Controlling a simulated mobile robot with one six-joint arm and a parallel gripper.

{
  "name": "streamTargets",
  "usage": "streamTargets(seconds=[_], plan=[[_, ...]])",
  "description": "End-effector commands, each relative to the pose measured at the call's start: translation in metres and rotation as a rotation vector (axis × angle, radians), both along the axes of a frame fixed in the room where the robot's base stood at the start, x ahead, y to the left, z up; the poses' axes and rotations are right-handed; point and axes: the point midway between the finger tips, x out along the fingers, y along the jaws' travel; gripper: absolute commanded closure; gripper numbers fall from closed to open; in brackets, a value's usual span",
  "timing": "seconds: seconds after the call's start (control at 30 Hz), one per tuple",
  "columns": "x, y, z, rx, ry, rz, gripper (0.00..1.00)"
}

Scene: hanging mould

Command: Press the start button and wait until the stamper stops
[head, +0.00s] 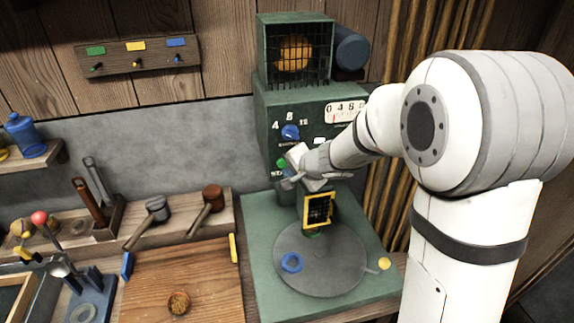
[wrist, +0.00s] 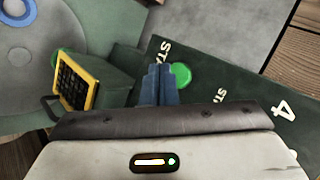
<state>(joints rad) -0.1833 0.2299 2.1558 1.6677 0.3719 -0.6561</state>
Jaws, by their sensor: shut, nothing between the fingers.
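The green stamping machine (head: 268,115) stands at the back, with a blue dial (head: 290,132) on its front. The green start button (head: 282,163) is on the same front face, partly hidden by my gripper. It also shows in the wrist view (wrist: 182,75), beside "STA" lettering. My gripper (head: 288,180) is shut and empty, its blue-grey fingertips (wrist: 160,72) close beside the button; I cannot tell whether they touch. The stamper, a green block with a yellow-framed black grille (head: 319,209), hangs above the grey round plate (head: 335,270). It shows in the wrist view (wrist: 75,82) left of the fingers.
A blue ring (head: 291,262) lies on the round plate, and a yellow-knobbed lever (head: 383,264) sits at its right. Left are a wooden board (head: 190,275), mallets (head: 207,208) and a blue bottle (head: 24,133) on a shelf. A counter (head: 345,112) is on the machine.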

Motion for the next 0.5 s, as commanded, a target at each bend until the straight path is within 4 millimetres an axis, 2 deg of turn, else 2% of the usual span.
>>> streamTargets(seconds=[0.3,0.5], plan=[[-0.031,-0.009,-0.002,0.000,-0.002,0.000,1.00],[-0.040,-0.012,-0.001,0.000,0.000,0.000,1.00]])
